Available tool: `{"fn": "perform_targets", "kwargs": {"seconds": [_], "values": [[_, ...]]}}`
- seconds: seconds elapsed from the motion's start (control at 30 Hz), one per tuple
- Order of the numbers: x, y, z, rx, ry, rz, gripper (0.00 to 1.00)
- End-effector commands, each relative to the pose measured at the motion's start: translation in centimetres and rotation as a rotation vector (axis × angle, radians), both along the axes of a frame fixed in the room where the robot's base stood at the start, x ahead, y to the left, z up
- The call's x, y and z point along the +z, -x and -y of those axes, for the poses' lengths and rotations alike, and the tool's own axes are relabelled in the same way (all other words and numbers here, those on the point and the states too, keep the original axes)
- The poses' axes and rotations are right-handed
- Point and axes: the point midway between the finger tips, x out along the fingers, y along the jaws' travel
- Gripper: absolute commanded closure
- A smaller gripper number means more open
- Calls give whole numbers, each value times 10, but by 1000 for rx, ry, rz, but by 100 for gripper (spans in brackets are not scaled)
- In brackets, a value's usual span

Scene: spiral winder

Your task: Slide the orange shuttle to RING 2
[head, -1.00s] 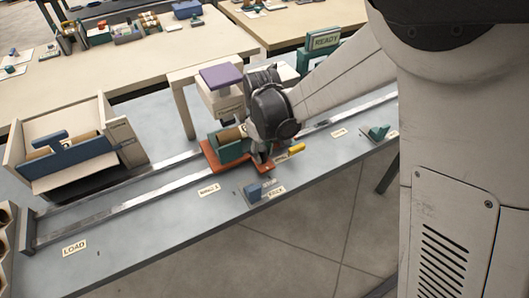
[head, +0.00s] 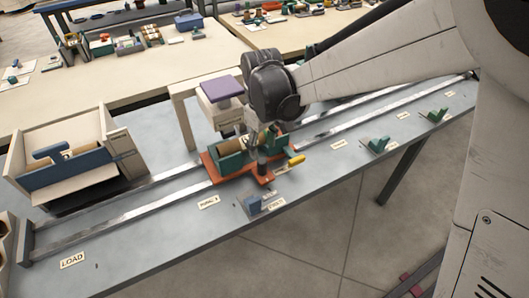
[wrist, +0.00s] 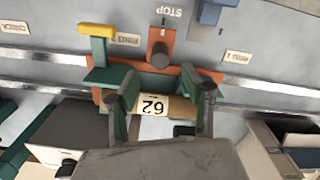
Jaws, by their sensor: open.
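The orange shuttle (head: 212,171) sits across the two metal rails, mid-bench, carrying a green cradle (head: 229,164). A dark upright knob (head: 262,162) stands on its front tab; the knob also shows in the wrist view (wrist: 160,56). My gripper (head: 256,146) is over the shuttle, close to the knob. In the wrist view my gripper (wrist: 165,92) has its fingers spread, with the knob beyond the gap between them and a tag reading 62 (wrist: 153,105) between them. Nothing is visibly held. I cannot read which small label is RING 2.
A blue stop block (head: 253,205) stands at the bench front beside the shuttle. A yellow-tipped piece (head: 296,160) is right of it. A purple-topped stand (head: 222,90) rises behind. Green blocks (head: 376,145) sit farther right. The rails (head: 350,125) look clear to the right.

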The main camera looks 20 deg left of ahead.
Motion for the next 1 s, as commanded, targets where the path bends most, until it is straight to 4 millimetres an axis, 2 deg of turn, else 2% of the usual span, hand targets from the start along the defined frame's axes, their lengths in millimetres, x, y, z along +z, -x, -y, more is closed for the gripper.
{"fn": "perform_targets", "kwargs": {"seconds": [0.1, 0.3, 0.73, 0.87, 1.0], "values": [[19, 0, 0, 0, 0, 0, 57], [36, 0, 0, 0, 0, 0, 57], [40, 0, 3, -5, -2, 2, 57], [52, 0, 20, -47, -14, 20, 57], [75, 1, 60, -142, -46, 65, 57]]}}
